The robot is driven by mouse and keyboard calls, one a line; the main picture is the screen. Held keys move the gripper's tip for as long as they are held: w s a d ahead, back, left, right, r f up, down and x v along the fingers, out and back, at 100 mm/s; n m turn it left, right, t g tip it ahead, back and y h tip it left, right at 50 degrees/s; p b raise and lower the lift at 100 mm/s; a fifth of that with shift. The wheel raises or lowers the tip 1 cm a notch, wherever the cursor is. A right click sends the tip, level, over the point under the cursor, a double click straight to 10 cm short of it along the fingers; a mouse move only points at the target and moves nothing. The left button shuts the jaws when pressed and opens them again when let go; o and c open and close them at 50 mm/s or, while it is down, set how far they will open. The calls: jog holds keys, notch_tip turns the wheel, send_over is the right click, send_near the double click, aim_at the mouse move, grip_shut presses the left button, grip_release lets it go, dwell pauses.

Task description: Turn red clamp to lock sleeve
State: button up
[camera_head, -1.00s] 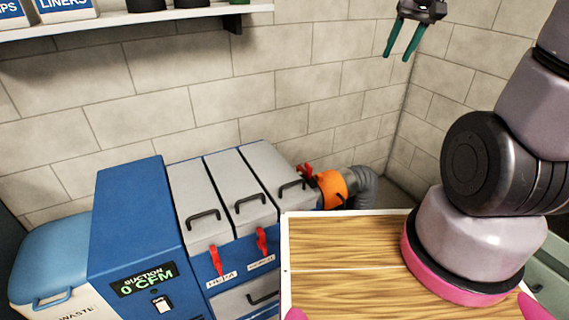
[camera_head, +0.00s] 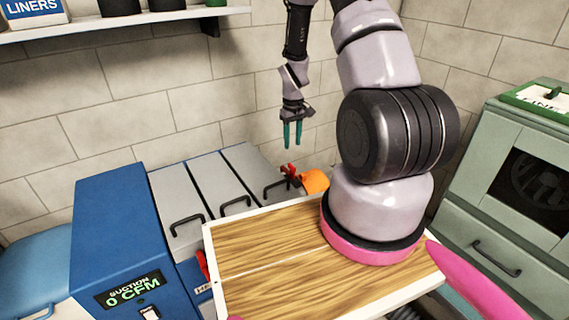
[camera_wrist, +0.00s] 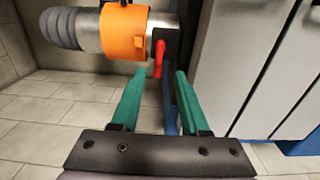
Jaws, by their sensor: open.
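The red clamp (camera_head: 289,171) sits at the right end of the blue and grey suction unit, beside the orange sleeve (camera_head: 314,182). In the wrist view the red clamp lever (camera_wrist: 159,58) hangs down at the right edge of the orange sleeve (camera_wrist: 122,32). My gripper (camera_head: 292,134) points down above the clamp, apart from it. In the wrist view my gripper (camera_wrist: 158,80) has its two green fingers spread with nothing between them, and the lever shows just beyond the gap. My arm and board hide part of the sleeve in the head view.
A grey ribbed hose (camera_wrist: 60,28) joins the sleeve through a metal collar. The suction unit (camera_head: 120,235) reads 0 CFM. Grey lids with black handles (camera_head: 237,202) lie left of the clamp. A green cabinet (camera_head: 505,200) stands at right. A shelf (camera_head: 130,20) is on the wall.

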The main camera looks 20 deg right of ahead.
aim_at(292, 165)
notch_tip(292, 165, down, 10)
jog(key=shift+r, duration=0.1)
dwell(0.4)
grip_shut()
dwell(1.2)
